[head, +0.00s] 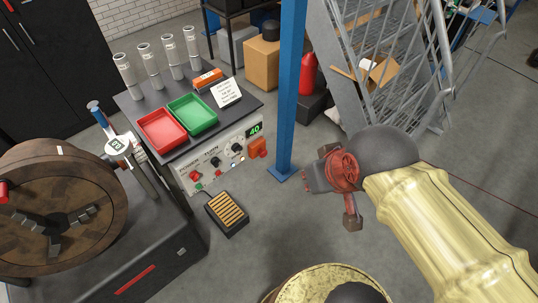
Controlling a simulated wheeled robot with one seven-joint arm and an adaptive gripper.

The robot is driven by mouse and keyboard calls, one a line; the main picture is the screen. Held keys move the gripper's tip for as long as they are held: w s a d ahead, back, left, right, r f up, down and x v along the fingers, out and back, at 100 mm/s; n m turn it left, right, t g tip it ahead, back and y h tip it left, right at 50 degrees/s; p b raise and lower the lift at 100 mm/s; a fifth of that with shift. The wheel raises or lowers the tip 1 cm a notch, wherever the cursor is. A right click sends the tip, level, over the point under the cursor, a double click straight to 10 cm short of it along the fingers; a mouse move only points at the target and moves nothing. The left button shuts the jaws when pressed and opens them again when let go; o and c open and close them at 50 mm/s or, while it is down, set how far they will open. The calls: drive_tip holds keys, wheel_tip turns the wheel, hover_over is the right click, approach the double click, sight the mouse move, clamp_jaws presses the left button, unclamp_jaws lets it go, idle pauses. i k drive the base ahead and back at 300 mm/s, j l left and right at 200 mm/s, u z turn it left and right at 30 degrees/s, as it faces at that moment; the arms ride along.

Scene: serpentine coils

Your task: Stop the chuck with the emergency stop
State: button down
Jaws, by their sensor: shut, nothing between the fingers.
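The chuck (100,190) is a large brown disc with dark jaws, at the left on a dark machine bed. A grey control panel (205,178) faces front on the bench beside it, with dark knobs, a green display reading 40 and small buttons. A red button (195,176) sits at its left end, and an orange-red block (257,148) at its right end. I cannot tell for sure which is the emergency stop. My gripper (311,178), reddish, is shut and empty, in the air right of the panel and apart from it.
A blue post (291,90) stands between the bench and my arm. The bench holds a red tray (162,131), a green tray (192,115) and several grey cylinders. A slatted pedal box (228,213) lies on the floor before the panel. Metal stairs (350,60) stand behind.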

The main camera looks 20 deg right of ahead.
sight(263, 154)
drive_tip(key=u, duration=1.35)
drive_tip(key=i+j+z, duration=0.1)
drive_tip(key=z, duration=0.2)
drive_tip(key=i+j+z, duration=0.1)
drive_tip(key=i+z, duration=0.25)
drive_tip(key=k, duration=0.1)
